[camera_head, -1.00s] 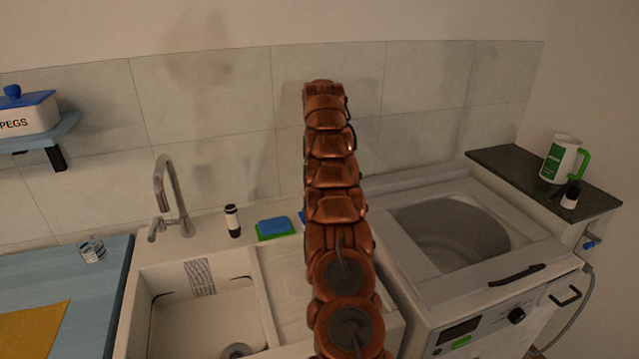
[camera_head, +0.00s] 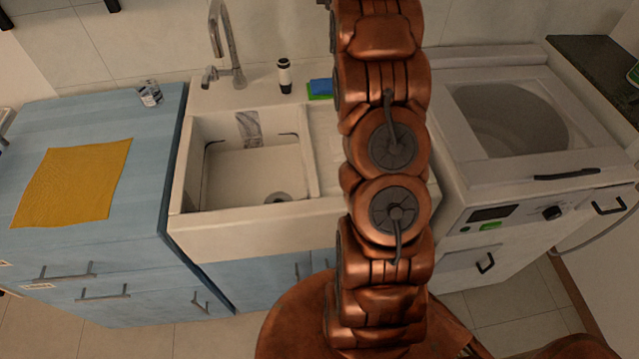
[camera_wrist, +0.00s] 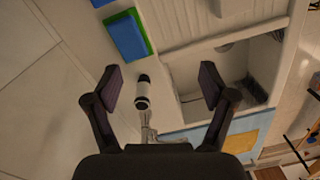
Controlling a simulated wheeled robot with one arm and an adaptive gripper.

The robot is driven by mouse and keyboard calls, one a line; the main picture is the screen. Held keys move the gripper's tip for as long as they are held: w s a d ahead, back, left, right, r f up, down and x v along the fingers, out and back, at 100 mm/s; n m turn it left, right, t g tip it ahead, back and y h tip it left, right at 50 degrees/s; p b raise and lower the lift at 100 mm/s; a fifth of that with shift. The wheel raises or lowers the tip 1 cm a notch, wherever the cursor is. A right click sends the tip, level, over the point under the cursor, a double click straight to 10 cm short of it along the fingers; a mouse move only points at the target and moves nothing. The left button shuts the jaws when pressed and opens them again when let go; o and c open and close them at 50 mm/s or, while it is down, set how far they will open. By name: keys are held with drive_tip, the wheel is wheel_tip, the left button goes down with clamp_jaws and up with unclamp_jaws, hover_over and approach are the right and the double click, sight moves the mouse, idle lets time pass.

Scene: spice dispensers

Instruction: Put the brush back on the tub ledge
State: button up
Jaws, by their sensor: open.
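I cannot clearly make out a brush. A grey, streaked item (camera_head: 248,130) is at the back wall inside the sink tub; it shows dark in the wrist view (camera_wrist: 251,92), and I cannot tell what it is. The tub ledge (camera_head: 258,98) runs behind the basin. A black and white bottle (camera_head: 284,76) stands on it, left of a blue and green sponge (camera_head: 320,88). My gripper (camera_wrist: 160,84) is open and empty in the wrist view, above the ledge area. The bottle (camera_wrist: 142,92) shows between its fingers, apart from them. The head view does not show the gripper.
A chrome tap (camera_head: 226,50) rises left of the bottle. A blue counter (camera_head: 150,185) with a yellow cloth (camera_head: 72,182) and a small glass (camera_head: 150,93) is at left. A white top-loading washer (camera_head: 530,160) is at right. My arm hides part of the drainboard.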

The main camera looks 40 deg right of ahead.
drive_tip(key=s+a+r+m, duration=0.1)
drive_tip(key=s+a+m, duration=0.1)
drive_tip(key=s+a, duration=0.6)
drive_tip(key=s+a+r+m, duration=0.15)
drive_tip(key=s+a, duration=0.35)
drive_tip(key=a, duration=0.8)
drive_tip(key=s+a+f+m, duration=0.2)
drive_tip(key=s+a+f, duration=0.2)
drive_tip(key=s, duration=0.7)
drive_tip(key=s+a+f+m+g, duration=0.1)
drive_tip(key=s+a+f+m, duration=0.2)
drive_tip(key=s+a, duration=0.4)
drive_tip(key=s+f, duration=0.1)
drive_tip(key=s, duration=0.4)
drive_tip(key=shift+a, duration=0.3)
